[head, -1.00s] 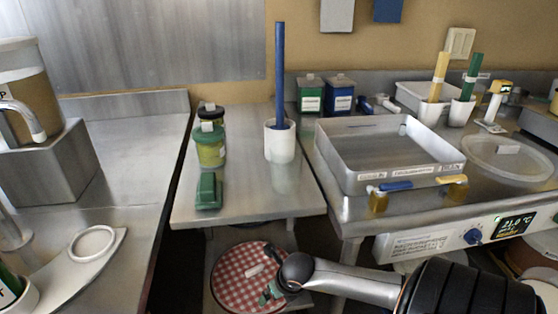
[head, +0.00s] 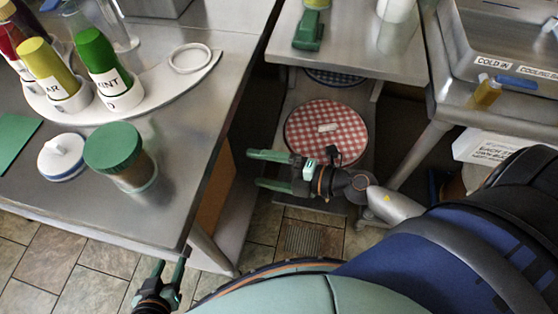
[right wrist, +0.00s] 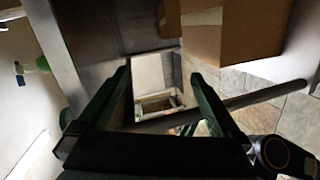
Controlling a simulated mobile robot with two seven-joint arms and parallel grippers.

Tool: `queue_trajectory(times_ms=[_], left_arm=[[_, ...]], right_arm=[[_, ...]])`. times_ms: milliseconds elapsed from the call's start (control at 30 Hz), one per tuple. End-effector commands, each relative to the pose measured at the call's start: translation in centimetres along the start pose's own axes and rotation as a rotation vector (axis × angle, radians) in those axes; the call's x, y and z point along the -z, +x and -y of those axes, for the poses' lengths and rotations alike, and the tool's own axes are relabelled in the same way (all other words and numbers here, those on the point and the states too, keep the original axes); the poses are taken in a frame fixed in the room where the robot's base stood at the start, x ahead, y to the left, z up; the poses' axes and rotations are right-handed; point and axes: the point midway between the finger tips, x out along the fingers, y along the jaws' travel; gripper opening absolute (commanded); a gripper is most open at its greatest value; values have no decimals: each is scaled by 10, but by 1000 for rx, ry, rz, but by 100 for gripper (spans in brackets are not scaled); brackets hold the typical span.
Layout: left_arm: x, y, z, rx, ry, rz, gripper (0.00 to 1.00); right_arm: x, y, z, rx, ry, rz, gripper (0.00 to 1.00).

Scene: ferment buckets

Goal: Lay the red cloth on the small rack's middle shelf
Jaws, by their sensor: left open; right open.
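The red cloth (head: 306,143) is a round red-and-white checked piece lying flat on a low shelf of the small rack (head: 381,55) in the head view. A small pale piece (head: 328,128) lies on it. I cannot tell which shelf level this is. My right gripper (head: 255,168) is open and empty, left of the cloth and apart from it, pointing left. In the right wrist view its open fingers (right wrist: 160,85) have nothing between them, and no cloth shows. My left gripper (head: 169,266) is open and empty below the left counter's front edge.
A blue checked cloth (head: 335,77) lies partly hidden under the rack's top. The left counter (head: 205,110) holds a green-lidded jar (head: 115,150), a white lidded pot (head: 61,157) and several bottles in a holder. Cardboard boxes (right wrist: 235,30) show in the right wrist view.

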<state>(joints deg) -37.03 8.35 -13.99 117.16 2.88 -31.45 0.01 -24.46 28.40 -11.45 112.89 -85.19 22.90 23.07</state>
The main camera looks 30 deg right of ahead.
Motion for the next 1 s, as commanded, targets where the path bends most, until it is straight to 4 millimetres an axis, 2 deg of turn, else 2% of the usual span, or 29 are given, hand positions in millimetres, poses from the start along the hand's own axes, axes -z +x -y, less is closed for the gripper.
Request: queue_trajectory(times_ms=[100, 233, 367, 467, 567, 700, 833, 1000], left_arm=[[0, 0, 0, 0, 0, 0, 50], [0, 0, 0, 0, 0, 0, 50], [0, 0, 0, 0, 0, 0, 50], [0, 0, 0, 0, 0, 0, 50], [0, 0, 0, 1, 0, 0, 50], [0, 0, 0, 1, 1, 0, 50], [0, 0, 0, 1, 1, 0, 50], [0, 0, 0, 1, 0, 0, 50]], right_arm=[[-7, -1, -16, -138, 230, 107, 100], [-23, -7, -17, -237, 494, 247, 100], [-36, -16, 3, -272, 770, 393, 100], [-38, -22, 31, -255, 989, 499, 100], [-28, -26, 62, -204, 1201, 585, 100], [-3, -27, 98, -107, 1436, 656, 100], [17, -27, 116, -36, 1565, 680, 100], [25, -27, 122, -6, 1616, 685, 100]])
